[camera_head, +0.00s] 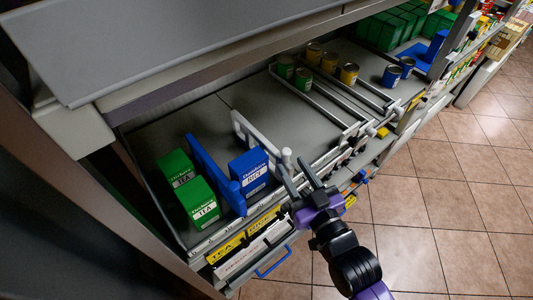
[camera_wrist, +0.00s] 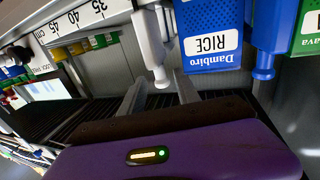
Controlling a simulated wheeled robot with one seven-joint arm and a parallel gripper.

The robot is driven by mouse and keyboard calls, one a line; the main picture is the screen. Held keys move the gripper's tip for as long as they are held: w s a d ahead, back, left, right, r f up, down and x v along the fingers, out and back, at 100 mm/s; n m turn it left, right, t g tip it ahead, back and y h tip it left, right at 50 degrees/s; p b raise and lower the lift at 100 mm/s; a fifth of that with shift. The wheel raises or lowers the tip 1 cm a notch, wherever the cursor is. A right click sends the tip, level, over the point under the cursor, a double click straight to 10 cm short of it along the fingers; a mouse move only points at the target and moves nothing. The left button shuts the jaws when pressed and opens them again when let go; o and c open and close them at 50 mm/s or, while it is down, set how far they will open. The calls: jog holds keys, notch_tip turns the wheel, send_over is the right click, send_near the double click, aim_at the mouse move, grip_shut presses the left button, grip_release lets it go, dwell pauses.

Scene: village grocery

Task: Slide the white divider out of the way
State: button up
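The white divider (camera_head: 243,127) stands on the shelf between the blue RICE box (camera_head: 252,170) and the bare shelf section to its right. Its rounded white post is at the shelf's front edge, and it also shows in the wrist view (camera_wrist: 148,42). My gripper (camera_head: 294,168) is at the shelf front, by this post. In the wrist view my two fingers (camera_wrist: 160,92) are apart, with the post's lower tip in line between them. I cannot tell whether either finger touches it. The RICE box (camera_wrist: 208,35) is right beside the post there.
A blue divider (camera_head: 208,162) separates the RICE box from two green TEA boxes (camera_head: 202,203). Bare shelf (camera_head: 262,98) lies right of the white divider, up to a wire rail with several cans. An upper shelf (camera_head: 150,40) overhangs the back.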

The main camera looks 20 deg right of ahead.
send_near(260, 143)
jog(key=shift+w+d+r+p, duration=0.15)
jog(key=shift+w+d+r, duration=0.35)
jog(key=shift+w, duration=0.25)
jog(key=shift+w+d+r+p, duration=0.1)
jog(key=shift+w+d+r, duration=0.4)
jog(key=shift+w, duration=0.25)
jog(key=shift+w+d+r+p, duration=0.15)
jog(key=shift+w+d+r, duration=0.3)
jog(key=shift+w, duration=0.3)
grip_shut()
